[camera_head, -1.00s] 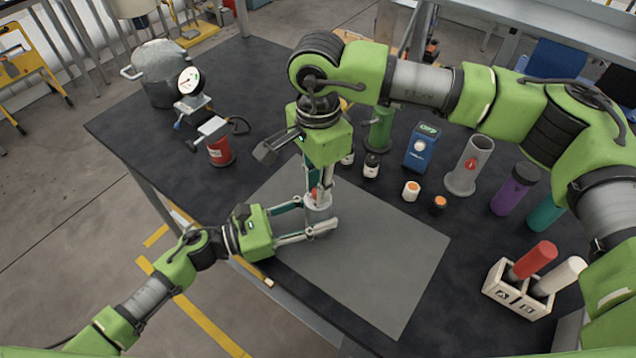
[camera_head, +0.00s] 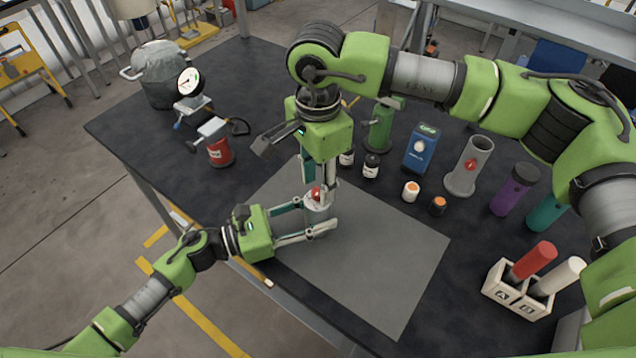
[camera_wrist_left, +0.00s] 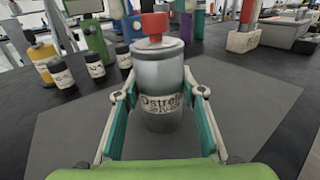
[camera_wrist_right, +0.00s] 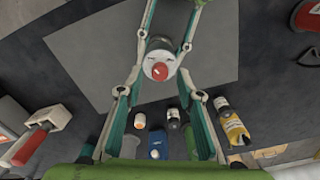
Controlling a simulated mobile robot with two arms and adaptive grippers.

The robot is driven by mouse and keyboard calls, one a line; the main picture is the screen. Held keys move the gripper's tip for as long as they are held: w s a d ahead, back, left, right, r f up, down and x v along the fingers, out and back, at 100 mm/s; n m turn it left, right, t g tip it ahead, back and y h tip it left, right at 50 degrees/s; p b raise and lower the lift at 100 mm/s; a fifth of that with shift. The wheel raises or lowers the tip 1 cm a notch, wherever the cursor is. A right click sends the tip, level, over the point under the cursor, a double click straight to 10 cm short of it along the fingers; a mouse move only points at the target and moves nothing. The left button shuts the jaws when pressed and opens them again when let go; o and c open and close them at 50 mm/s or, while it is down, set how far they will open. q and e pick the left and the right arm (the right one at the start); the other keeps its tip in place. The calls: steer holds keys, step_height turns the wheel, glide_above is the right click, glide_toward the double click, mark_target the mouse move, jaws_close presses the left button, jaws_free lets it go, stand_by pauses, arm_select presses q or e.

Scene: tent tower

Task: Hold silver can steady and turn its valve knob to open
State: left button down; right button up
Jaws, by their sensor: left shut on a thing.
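The silver can (camera_wrist_left: 160,75) stands upright on the grey mat (camera_head: 390,270), its printed label facing the left wrist camera. A red valve knob (camera_wrist_left: 154,25) sits on its top; it also shows in the right wrist view (camera_wrist_right: 160,71). My left gripper (camera_head: 320,213) is shut on the can's sides, one finger on each side. My right gripper (camera_head: 319,190) points down from above, with its fingers on either side of the knob. In the right wrist view, gaps show between those fingers and the knob, so it is open.
Small bottles (camera_head: 371,166), a blue box (camera_head: 420,148), a grey cylinder (camera_head: 470,165) and a purple bottle (camera_head: 515,190) stand behind and right. A white holder (camera_head: 515,290) with red and white tubes is front right. A red canister (camera_head: 220,152) and pot (camera_head: 160,75) stand left.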

mark_target(318, 191)
step_height(318, 191, up, 11)
stand_by(0.3)
steer(key=shift+f, duration=0.1)
arm_select(q)
steer(key=c, duration=1.4)
jaws_free()
steer(key=shift+o, duration=0.7)
steer(key=shift+f, duration=0.1)
